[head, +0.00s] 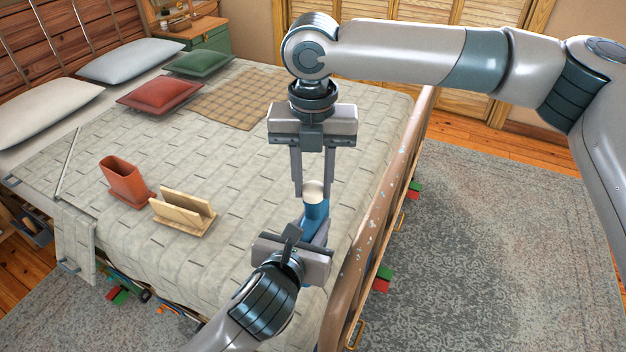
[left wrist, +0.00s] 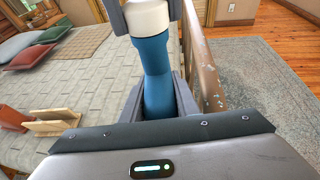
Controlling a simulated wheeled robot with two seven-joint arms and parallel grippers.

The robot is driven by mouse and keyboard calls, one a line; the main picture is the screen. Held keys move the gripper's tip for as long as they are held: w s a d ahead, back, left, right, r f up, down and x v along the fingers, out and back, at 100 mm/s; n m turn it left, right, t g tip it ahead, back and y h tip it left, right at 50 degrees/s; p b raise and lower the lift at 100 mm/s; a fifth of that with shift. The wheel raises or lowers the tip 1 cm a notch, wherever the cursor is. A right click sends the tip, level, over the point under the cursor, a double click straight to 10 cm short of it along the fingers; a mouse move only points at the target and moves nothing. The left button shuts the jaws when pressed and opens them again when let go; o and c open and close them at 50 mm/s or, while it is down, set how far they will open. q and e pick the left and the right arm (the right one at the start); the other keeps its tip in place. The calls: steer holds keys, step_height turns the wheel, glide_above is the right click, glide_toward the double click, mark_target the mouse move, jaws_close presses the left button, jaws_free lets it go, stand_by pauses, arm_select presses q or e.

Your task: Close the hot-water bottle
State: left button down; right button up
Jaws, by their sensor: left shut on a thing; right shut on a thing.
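The blue hot-water bottle (head: 316,212) is held upright above the near right part of the bed; its blue neck also shows in the left wrist view (left wrist: 155,75). A white stopper (head: 314,188) is at its top, and in the left wrist view the stopper (left wrist: 147,16) appears to touch the neck, in line with it. I cannot tell how far it is screwed in. My left gripper (head: 312,232) is shut on the blue bottle from below. My right gripper (head: 313,192) points down from above, shut on the stopper. The bottle's lower part is hidden by my left gripper.
A terracotta holder (head: 125,181) and a pale wooden slotted stand (head: 183,211) stand on the quilted bed (head: 235,165), left of the grippers. The wooden bed rail (head: 376,215) runs close on the right. Several pillows lie at the back left.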

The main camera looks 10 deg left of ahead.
steer(key=m, duration=0.6)
steer(key=shift+m, duration=0.4)
steer(key=m, duration=0.5)
steer(key=shift+m, duration=0.4)
steer(key=m, duration=0.7)
steer(key=shift+m, duration=0.3)
steer(key=m, duration=0.6)
steer(key=o, duration=1.2)
step_height(320, 180, up, 12)
steer(key=shift+f, duration=0.1)
